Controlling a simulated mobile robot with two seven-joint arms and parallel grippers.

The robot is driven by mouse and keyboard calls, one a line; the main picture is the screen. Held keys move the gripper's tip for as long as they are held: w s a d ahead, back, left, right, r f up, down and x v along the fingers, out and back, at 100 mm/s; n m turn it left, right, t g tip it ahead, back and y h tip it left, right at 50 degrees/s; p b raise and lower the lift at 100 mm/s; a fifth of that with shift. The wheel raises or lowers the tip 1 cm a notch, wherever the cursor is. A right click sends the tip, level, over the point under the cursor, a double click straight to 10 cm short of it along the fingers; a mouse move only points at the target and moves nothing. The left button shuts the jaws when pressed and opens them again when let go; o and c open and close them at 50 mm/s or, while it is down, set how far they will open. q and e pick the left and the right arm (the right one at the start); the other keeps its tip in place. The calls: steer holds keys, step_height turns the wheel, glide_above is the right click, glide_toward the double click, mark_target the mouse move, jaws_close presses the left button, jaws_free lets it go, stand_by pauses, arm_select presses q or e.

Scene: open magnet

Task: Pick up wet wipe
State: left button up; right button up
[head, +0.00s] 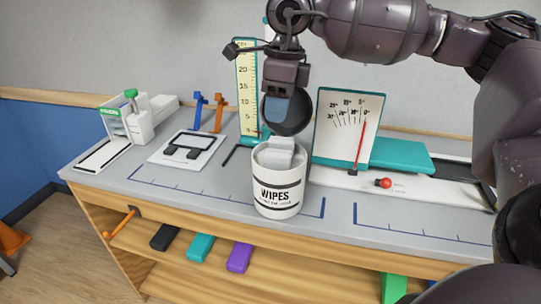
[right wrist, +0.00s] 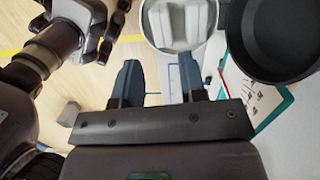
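A white canister labelled WIPES (head: 277,195) stands upright near the front of the grey bench, with its dark round lid (head: 294,118) swung open behind it. White wet wipes (head: 276,154) stick up from its mouth. My right gripper (head: 278,112) is above the wipes, in front of the lid. In the right wrist view my right gripper (right wrist: 158,78) has its fingers apart with nothing between them. The wipes (right wrist: 182,22) and the open lid (right wrist: 275,38) show beyond the fingers. My left gripper (right wrist: 100,25) shows partly at the top left there; its opening is unclear.
A gauge panel with a red needle (head: 348,128) stands right of the canister, and a yellow ruler board (head: 246,85) stands behind. Left are a white device (head: 128,118) and orange and blue stands (head: 220,112). A shelf below holds coloured blocks (head: 201,247). The front-left bench is clear.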

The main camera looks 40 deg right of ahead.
steer(key=shift+s+d+f+g+h, duration=0.35)
steer(key=shift+s+d+h, duration=0.15)
steer(key=shift+s, duration=0.1)
glide_above(278, 152)
steer(key=f, duration=0.3)
steer(key=d+f, duration=0.1)
steer(key=shift+s+f, duration=0.4)
steer(key=f, duration=0.3)
steer(key=w+a+f+b, duration=0.1)
steer(key=shift+f, duration=0.2)
steer(key=shift+s+f, duration=0.1)
steer(key=shift+f, duration=0.35)
steer(key=shift+c, duration=0.4)
steer(key=c, duration=0.5)
